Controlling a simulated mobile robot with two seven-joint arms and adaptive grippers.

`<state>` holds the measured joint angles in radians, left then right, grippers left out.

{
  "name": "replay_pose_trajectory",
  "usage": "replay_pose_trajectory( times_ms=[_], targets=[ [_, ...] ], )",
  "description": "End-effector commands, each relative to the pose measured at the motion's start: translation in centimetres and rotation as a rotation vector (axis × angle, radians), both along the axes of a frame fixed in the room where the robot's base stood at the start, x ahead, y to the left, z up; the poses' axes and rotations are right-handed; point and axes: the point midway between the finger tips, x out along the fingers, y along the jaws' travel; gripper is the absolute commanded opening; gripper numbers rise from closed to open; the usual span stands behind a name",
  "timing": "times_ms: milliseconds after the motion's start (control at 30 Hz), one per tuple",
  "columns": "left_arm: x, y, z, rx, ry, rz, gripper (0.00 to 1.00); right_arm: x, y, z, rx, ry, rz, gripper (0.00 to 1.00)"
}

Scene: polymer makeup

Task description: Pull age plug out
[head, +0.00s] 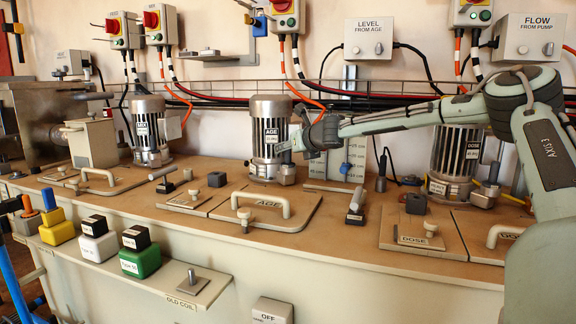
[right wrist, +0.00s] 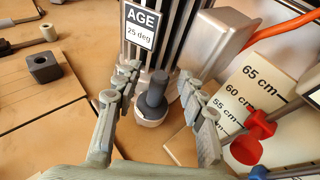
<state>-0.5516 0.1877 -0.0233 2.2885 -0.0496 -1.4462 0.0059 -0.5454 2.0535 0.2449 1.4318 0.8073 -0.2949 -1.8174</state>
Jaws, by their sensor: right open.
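The age plug is a dark grey cylinder (right wrist: 156,92) standing in a pale hexagonal base at the foot of the AGE motor. The AGE motor (head: 269,107) is silver and ribbed with an "AGE" label, and it also shows in the right wrist view (right wrist: 178,35). My right gripper (right wrist: 157,79) is open, with one finger on each side of the plug. Gaps show between fingers and plug, so it is not gripped. In the head view my right gripper (head: 292,146) is beside the motor's lower right, and the plug is hard to make out. My left gripper is not in view.
A white level scale (right wrist: 240,100) with a red marker (right wrist: 255,140) stands close to the right finger. The AGE lid (head: 266,210) with its handle lies in front. Cables hang behind, and the DOSE motor (head: 455,155) stands at right.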

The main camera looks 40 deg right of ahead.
Motion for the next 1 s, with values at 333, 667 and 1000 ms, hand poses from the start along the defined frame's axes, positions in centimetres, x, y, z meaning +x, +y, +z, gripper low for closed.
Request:
replay_pose_trajectory(
  times_ms=[333, 667, 1000],
  targets=[
    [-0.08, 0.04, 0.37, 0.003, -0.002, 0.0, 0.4, 0.79, -0.17, -0.24, 0.0, -0.001, 0.002, 0.41],
    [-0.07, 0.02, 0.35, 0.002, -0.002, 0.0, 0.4, 0.76, -0.18, -0.28, 0.0, 0.0, 0.001, 0.04],
    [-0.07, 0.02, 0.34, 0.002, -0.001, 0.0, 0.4, 0.77, -0.18, -0.24, 0.0, -0.001, 0.001, 0.0]
  ],
)
